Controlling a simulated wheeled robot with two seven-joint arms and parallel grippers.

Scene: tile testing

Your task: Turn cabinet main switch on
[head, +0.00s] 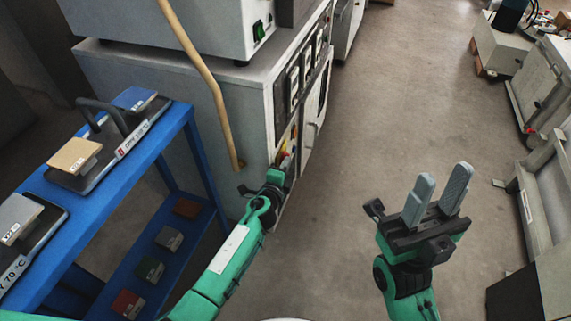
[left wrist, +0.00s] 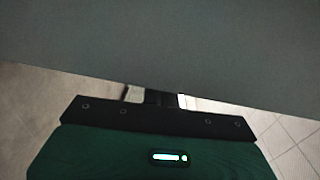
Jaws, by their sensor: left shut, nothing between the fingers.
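The grey cabinet (head: 180,120) stands at the centre left of the head view, its front facing right. A small red and yellow part (head: 288,146), which looks like the main switch, is low on that front. Its position cannot be read. My left gripper (head: 281,168) is at the cabinet front, just below this part and overlapping it. Contact cannot be told. It is shut and empty. In the left wrist view a grey surface (left wrist: 160,45) fills the upper part and hides the fingertips. My right gripper (head: 438,195) is open and empty over the floor at the right.
A blue cart (head: 165,135) with tile samples stands at the left, close to my left arm. A tan pole or hose (head: 205,80) hangs in front of the cabinet side. The floor (head: 410,90) in the middle is clear. Grey equipment (head: 545,80) lines the right.

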